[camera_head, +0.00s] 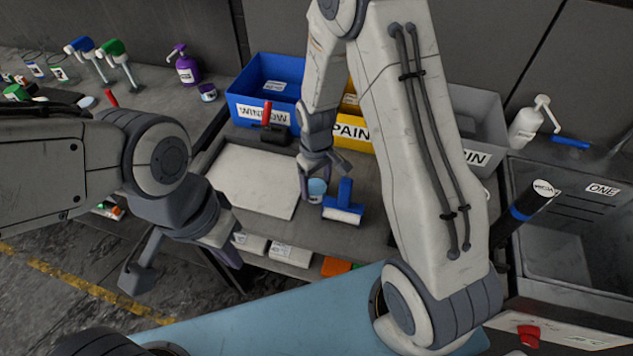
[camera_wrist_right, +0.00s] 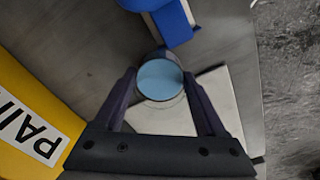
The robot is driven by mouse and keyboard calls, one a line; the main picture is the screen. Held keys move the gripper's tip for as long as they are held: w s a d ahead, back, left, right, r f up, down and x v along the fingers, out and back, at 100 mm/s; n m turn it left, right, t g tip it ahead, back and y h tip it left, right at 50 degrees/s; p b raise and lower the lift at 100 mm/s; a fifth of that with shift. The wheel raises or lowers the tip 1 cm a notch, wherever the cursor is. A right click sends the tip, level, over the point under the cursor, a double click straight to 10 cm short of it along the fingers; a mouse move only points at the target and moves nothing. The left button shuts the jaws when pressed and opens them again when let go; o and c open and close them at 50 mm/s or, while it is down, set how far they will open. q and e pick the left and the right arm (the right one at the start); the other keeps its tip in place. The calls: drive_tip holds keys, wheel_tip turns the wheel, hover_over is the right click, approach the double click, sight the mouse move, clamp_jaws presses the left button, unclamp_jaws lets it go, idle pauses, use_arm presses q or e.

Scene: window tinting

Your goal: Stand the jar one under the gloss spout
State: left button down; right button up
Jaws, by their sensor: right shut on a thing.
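A small clear jar with light blue content (camera_head: 317,187) is between the fingers of my right gripper (camera_head: 317,169), low over the grey worktop. In the right wrist view the jar (camera_wrist_right: 160,79) is seen from above between the two dark fingers (camera_wrist_right: 163,98); no number on it shows. My left gripper (camera_head: 185,270) is open and empty over the floor and bench front at the lower left. Two spouted dispensers, one blue-headed (camera_head: 80,46) and one green-headed (camera_head: 113,48), stand on the far left bench; I cannot read which is gloss.
Blue (camera_head: 240,98), yellow (camera_head: 362,137) and grey (camera_head: 490,130) bins stand behind. A purple bottle (camera_head: 187,69) and small jars (camera_head: 38,69) stand on the left bench.

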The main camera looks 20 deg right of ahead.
drive_tip(key=shift+f, duration=0.2)
drive_tip(key=o, duration=1.4)
drive_tip(key=shift+c, duration=0.2)
